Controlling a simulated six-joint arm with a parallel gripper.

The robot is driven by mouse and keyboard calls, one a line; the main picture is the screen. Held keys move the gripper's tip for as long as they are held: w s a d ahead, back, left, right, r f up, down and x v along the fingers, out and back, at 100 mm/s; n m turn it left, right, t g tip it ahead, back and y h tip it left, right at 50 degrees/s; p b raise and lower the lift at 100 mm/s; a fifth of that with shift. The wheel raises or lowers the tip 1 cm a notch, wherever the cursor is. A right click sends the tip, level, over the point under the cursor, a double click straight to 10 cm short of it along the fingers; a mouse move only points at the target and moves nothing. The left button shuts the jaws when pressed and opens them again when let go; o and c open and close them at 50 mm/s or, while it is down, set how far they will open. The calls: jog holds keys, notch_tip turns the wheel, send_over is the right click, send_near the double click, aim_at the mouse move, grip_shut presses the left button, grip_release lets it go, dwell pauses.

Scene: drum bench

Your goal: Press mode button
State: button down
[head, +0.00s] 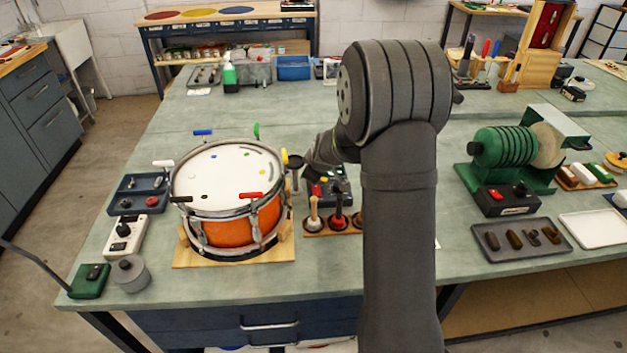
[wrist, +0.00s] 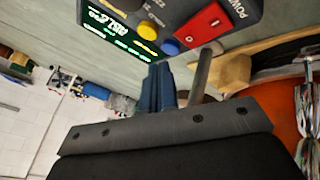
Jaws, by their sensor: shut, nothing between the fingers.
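A dark control box (wrist: 120,12) fills the top of the wrist view. It has a lit green display (wrist: 112,30), a yellow button (wrist: 148,31), a blue button (wrist: 170,47) and a red power switch (wrist: 204,24). The small labels are too blurred to tell which button is the mode one. My gripper (wrist: 165,72) is shut and empty, its tips close to the blue button; I cannot tell whether they touch. In the head view the box (head: 338,200) is partly hidden behind my arm.
An orange snare drum (head: 228,205) stands on a wooden base left of the box. A rack of mallets (head: 318,226) is in front of the box. A grey rod (wrist: 200,75) stands beside my fingers in the wrist view. A green machine (head: 510,150) is at the right.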

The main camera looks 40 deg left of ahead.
jog(key=shift+f, duration=0.1)
dwell(0.6)
jog(key=shift+f, duration=0.35)
jog(key=shift+f, duration=0.35)
dwell(0.5)
dwell(0.4)
jog(key=shift+r, duration=0.8)
jog(key=shift+r, duration=0.1)
jog(key=shift+r, duration=2.4)
